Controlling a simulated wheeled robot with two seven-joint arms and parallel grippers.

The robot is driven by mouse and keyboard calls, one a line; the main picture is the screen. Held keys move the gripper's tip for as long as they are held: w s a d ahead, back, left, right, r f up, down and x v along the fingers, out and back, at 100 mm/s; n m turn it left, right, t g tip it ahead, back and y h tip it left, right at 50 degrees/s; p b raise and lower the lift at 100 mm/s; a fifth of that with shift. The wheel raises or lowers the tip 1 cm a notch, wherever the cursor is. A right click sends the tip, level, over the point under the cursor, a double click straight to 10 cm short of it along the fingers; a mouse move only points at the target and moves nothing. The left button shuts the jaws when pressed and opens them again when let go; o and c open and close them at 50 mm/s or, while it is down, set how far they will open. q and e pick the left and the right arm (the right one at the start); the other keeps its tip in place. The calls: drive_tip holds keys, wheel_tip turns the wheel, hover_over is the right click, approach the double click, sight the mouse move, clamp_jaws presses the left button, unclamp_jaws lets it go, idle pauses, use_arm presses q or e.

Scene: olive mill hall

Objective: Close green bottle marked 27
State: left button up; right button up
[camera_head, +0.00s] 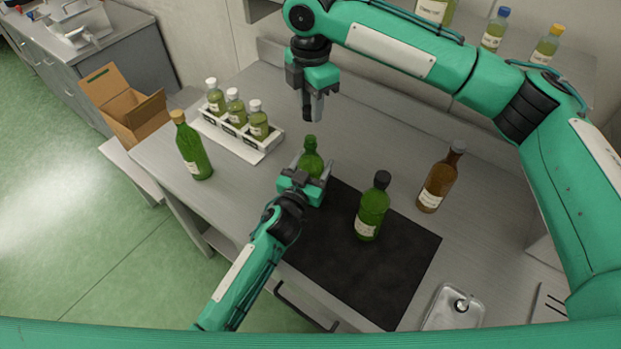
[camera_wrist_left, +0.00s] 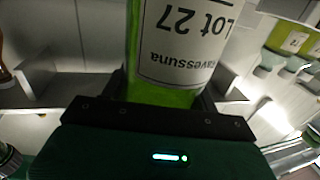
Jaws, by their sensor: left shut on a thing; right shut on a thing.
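The green bottle marked 27 (camera_head: 311,158) stands upright at the back left corner of the dark mat. Its top shows green, and no cap of another colour shows on it. In the left wrist view its label (camera_wrist_left: 182,42) reads "Lot 27", upside down. My left gripper (camera_head: 308,178) is shut around the bottle's body from the front. My right gripper (camera_head: 313,112) points down above and a little behind the bottle's top, apart from it. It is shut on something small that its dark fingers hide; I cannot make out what.
A dark-capped green bottle (camera_head: 372,208) stands on the mat (camera_head: 390,275). A brown bottle (camera_head: 440,180) stands to its right. A gold-capped green bottle (camera_head: 192,148) and a white rack (camera_head: 240,143) of white-capped bottles stand left. An open cardboard box (camera_head: 125,115) lies beyond the table.

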sight(311, 139)
drive_tip(key=shift+f, duration=2.5)
drive_tip(key=shift+f, duration=0.9)
use_arm(q)
drive_tip(key=shift+f, duration=0.1)
use_arm(e)
drive_tip(key=shift+f, duration=0.55)
